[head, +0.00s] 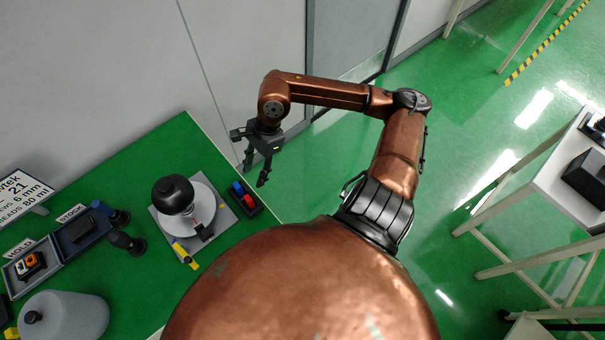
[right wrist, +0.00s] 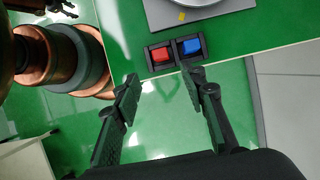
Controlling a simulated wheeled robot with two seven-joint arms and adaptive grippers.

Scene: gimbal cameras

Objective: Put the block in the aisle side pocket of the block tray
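A small black two-pocket tray (head: 259,209) lies near the table's right edge; it also shows in the right wrist view (right wrist: 175,54). A blue block (head: 236,187) and a red block (head: 249,202) sit in its separate pockets. In the right wrist view the red block (right wrist: 161,55) is on the left and the blue block (right wrist: 191,46) on the right. My right gripper (head: 255,177) is open and empty, above and beside the tray near the table edge. In its wrist view the fingers (right wrist: 160,82) point toward the tray. My left gripper is out of view.
Next to the tray, a grey board (head: 187,253) bears a white round plate (head: 203,211) with a black ball-like device (head: 172,195). Trays labelled STOCK (head: 65,247) and HOLD (head: 17,281) stand at left, near a grey canister (head: 75,318). Open floor lies right of the table.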

